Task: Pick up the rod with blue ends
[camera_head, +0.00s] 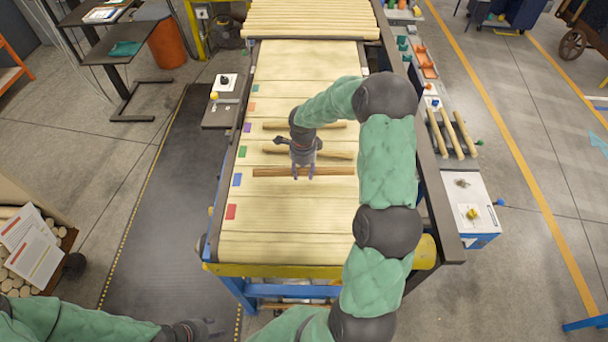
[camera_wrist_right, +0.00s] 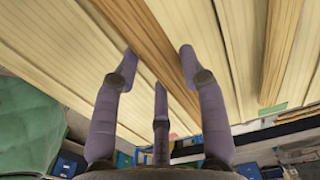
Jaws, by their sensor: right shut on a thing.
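Three wooden rods lie crosswise on the slatted pale conveyor (camera_head: 285,245): a far rod (camera_head: 335,125), a middle rod (camera_head: 340,154) and a near, darker brown rod (camera_head: 335,171). I cannot make out blue ends on any of them. My right gripper (camera_head: 303,176) points down at the near rod, with its fingers around the rod's middle. In the right wrist view, this rod (camera_wrist_right: 150,40) passes between the fingers of the right gripper (camera_wrist_right: 160,70), which is shut on it. My left gripper (camera_head: 210,328) is low at the left, away from the conveyor; its finger opening is unclear.
Coloured squares line the conveyor's left edge, including a blue one (camera_head: 237,180) and a red one (camera_head: 231,212). A white-topped blue cabinet (camera_head: 470,205) is at the near right. The conveyor's near part is clear.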

